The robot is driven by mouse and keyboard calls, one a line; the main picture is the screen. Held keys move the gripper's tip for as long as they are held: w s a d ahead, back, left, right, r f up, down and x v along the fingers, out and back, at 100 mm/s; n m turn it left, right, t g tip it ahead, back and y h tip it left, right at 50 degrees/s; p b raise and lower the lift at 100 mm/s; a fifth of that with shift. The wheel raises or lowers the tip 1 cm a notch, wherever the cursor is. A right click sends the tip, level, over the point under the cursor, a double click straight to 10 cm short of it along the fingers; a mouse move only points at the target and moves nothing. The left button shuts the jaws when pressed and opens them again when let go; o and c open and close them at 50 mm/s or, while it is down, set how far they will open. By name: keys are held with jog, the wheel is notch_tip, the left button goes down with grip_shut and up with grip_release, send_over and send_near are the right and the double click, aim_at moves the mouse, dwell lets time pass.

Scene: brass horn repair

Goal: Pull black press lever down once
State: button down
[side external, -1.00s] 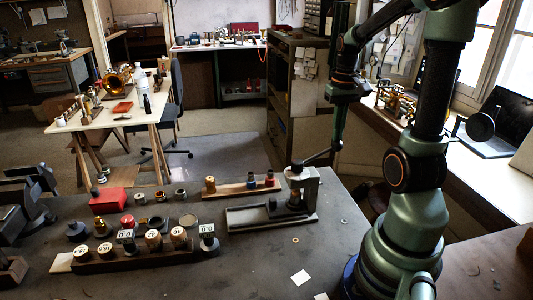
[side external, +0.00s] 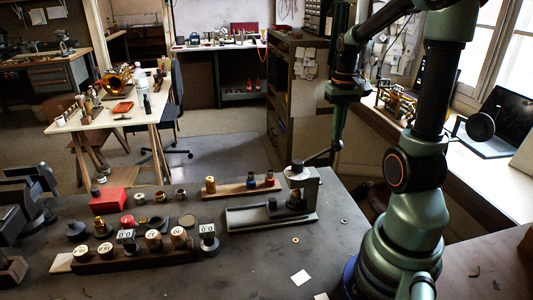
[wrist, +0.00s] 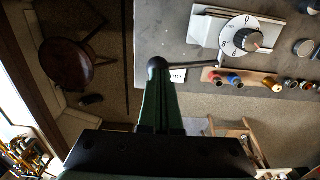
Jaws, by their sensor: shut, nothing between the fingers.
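The press (side external: 300,192) stands on the right part of the bench on a grey base. Its black lever (side external: 318,156) slants up and to the right from the press head, ending in a dark knob. In the wrist view, the lever (wrist: 190,65) runs left from the dialled press head (wrist: 240,36) to the black round knob (wrist: 157,63). My gripper (side external: 338,140) points down with its fingers shut and empty, its tips at the knob end of the lever. In the wrist view, my gripper (wrist: 159,85) overlaps the knob; whether they touch is unclear.
A long block of numbered pieces (side external: 105,260) and a red box (side external: 109,200) are to the left. A stool (wrist: 77,55) is beyond the bench edge.

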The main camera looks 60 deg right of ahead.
aim_at(339, 149)
jog(key=shift+f, duration=0.55)
jog(key=shift+s+d+f, duration=0.15)
jog(key=shift+s+f, duration=0.05)
jog(key=shift+f, duration=0.45)
jog(key=shift+s+d+f, duration=0.15)
jog(key=shift+f, duration=0.5)
dwell(1.2)
jog(key=shift+s+f, duration=0.1)
jog(key=shift+f, duration=1.1)
dwell(1.1)
jog(key=shift+r, duration=0.1)
dwell(0.3)
jog(key=shift+d+r, duration=0.1)
jog(key=shift+r, duration=3.85)
